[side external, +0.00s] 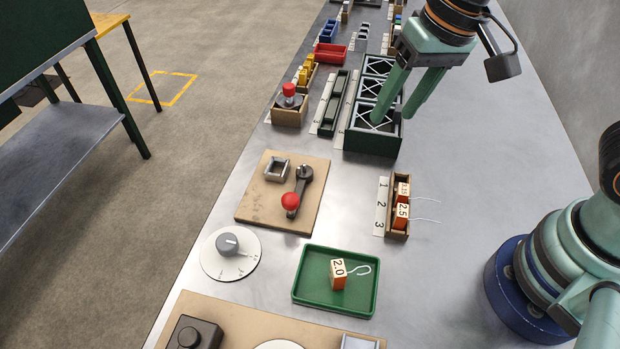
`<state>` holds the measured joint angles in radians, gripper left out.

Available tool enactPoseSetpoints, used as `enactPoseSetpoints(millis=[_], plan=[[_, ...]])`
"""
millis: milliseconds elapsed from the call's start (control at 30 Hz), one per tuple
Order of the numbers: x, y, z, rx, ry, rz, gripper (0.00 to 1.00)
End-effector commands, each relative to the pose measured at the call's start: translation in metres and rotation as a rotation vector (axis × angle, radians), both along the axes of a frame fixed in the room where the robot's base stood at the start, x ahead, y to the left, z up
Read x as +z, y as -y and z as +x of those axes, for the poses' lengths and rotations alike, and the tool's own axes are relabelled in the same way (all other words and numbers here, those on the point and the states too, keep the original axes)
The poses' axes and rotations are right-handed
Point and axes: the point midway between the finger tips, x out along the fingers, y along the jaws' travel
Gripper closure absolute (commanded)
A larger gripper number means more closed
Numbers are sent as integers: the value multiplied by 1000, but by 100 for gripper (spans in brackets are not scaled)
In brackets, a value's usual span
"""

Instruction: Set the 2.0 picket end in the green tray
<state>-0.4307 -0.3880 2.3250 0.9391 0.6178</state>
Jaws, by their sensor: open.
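The 2.0 picket end (338,274), an orange and cream block marked 2.0 with a white wire hook, sits inside the green tray (312,297). The tray lies on the steel table at the front middle. My gripper (394,112) is open and well behind the tray, over a dark green rack (372,144) with white lattice panels. Its fingers hold nothing that I can see. Whether the fingertips touch the rack cannot be told.
A wooden holder (398,236) with picket ends, one marked 2.5, stands beside a strip numbered 1 to 3. A board with a red-knobbed lever (290,201) and a white dial (218,271) lie to the left.

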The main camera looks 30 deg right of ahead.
Motion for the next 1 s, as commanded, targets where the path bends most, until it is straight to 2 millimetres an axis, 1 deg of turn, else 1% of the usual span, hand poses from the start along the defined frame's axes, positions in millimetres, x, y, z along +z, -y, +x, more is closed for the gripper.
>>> enactPoseSetpoints(millis=[33, 100, 200, 300, 333, 400, 500, 1000], plan=[[8, 27, 5, 7, 54, -9, 46], [16, 58, 8, 43, 116, -38, 46], [24, 93, 7, 86, 188, -90, 46], [28, 116, 4, 117, 232, -136, 46], [29, 120, 4, 125, 242, -147, 46], [30, 128, 2, 138, 255, -165, 46], [31, 131, 1, 147, 261, -176, 46], [31, 130, 2, 148, 259, -175, 46]])
